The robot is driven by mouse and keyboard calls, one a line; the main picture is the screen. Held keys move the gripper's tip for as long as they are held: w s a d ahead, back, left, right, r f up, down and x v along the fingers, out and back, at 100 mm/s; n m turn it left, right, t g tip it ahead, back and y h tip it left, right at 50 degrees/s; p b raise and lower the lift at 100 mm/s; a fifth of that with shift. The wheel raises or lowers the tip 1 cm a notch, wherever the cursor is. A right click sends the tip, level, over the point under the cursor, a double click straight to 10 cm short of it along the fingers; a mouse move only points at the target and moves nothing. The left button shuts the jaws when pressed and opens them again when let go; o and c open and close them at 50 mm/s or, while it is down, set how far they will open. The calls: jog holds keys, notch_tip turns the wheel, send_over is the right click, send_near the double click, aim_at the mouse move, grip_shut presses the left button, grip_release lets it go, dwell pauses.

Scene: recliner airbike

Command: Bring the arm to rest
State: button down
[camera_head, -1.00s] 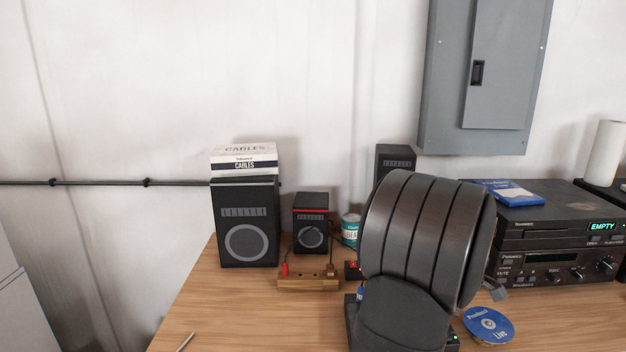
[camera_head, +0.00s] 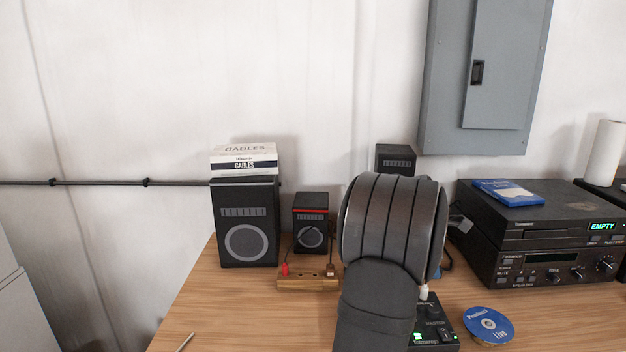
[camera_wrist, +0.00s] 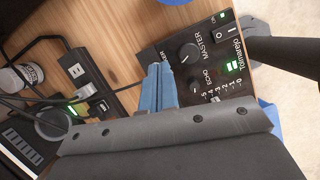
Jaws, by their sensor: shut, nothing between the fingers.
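My arm's dark grey, ribbed link (camera_head: 394,228) stands in the front middle of the head view and hides my gripper there. In the wrist view my gripper's blue fingers (camera_wrist: 160,87) are together, with nothing seen between them. They show over the edge of a black mixer box (camera_wrist: 205,65) with knobs, a switch and green lights. I cannot tell whether they touch it. The mixer (camera_head: 434,322) also shows in the head view, partly hidden behind my arm.
On the wooden table (camera_head: 215,310) stand a large speaker (camera_head: 246,225), a smaller speaker (camera_head: 311,225), a wooden block with terminals (camera_head: 308,284) and stacked audio units (camera_head: 545,232). A blue disc (camera_head: 488,325) lies at right. The table's front left is mostly clear.

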jog(key=shift+w+a+n+h, duration=0.25)
jog(key=shift+w+n+h, duration=0.05)
jog(key=shift+w, duration=0.65)
notch_tip(320, 180, down, 2)
jog(key=shift+w, duration=0.15)
jog(key=shift+f, duration=0.6)
